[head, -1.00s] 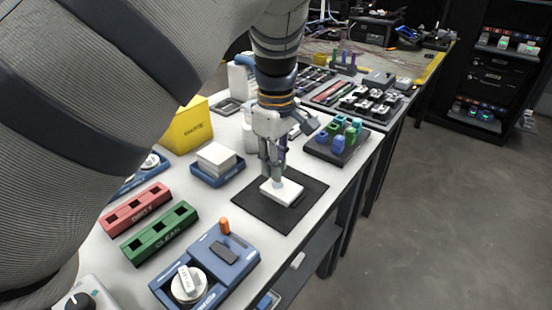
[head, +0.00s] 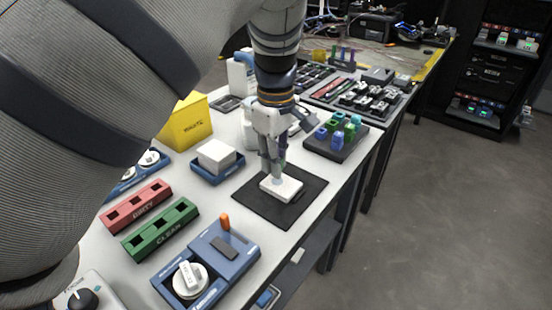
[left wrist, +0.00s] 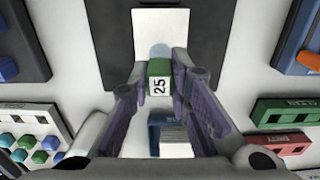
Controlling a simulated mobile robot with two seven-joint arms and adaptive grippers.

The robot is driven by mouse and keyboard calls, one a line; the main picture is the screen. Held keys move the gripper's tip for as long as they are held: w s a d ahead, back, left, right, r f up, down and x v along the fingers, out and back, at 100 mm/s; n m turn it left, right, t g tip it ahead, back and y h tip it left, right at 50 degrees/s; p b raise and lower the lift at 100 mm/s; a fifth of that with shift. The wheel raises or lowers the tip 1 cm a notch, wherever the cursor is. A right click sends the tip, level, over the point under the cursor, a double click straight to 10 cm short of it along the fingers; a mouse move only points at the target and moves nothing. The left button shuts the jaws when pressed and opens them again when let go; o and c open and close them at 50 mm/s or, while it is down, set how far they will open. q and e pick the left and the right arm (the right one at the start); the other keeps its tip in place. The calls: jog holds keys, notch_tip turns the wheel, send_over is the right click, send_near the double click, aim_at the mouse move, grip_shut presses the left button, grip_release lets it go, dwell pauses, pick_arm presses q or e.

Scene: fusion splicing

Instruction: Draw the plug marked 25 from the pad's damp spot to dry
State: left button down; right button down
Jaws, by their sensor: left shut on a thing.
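My left gripper (head: 274,176) points down over the white pad (head: 289,190), which lies on a black mat (head: 250,198). In the left wrist view the gripper (left wrist: 159,84) is shut on the plug marked 25 (left wrist: 159,85), a small green block with a white label. The plug is at the near end of the pad (left wrist: 160,22). A bluish damp spot (left wrist: 160,50) shows on the pad just beyond the plug. The plug's lower end is hidden, so I cannot tell whether it touches the pad. My right gripper is not in view.
A red DIRTY holder (head: 136,214), a green CLEAN holder (head: 160,240) and a blue device (head: 234,262) stand nearer. A yellow waste box (head: 185,130) and a blue tray (head: 218,176) of white pads stand left. A dark rack (head: 348,150) with several plugs stands right.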

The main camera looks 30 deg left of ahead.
aim_at(291, 188)
pick_arm(q)
jog(key=shift+f, duration=0.25)
dwell(0.6)
jog(key=shift+f, duration=0.15)
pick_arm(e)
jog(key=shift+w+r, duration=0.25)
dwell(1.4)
pick_arm(q)
jog(key=shift+d, duration=0.15)
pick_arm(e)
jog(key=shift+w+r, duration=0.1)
pick_arm(q)
jog(key=shift+s+d+p, duration=0.1)
jog(key=shift+d+p, duration=0.25)
jog(key=shift+d, duration=0.1)
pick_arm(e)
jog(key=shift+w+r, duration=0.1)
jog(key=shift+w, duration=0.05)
pick_arm(q)
jog(key=shift+d, duration=0.15)
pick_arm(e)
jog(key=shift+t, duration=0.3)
pick_arm(q)
jog(key=shift+d, duration=0.45)
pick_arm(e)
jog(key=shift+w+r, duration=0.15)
pick_arm(q)
jog(key=shift+d, duration=0.15)
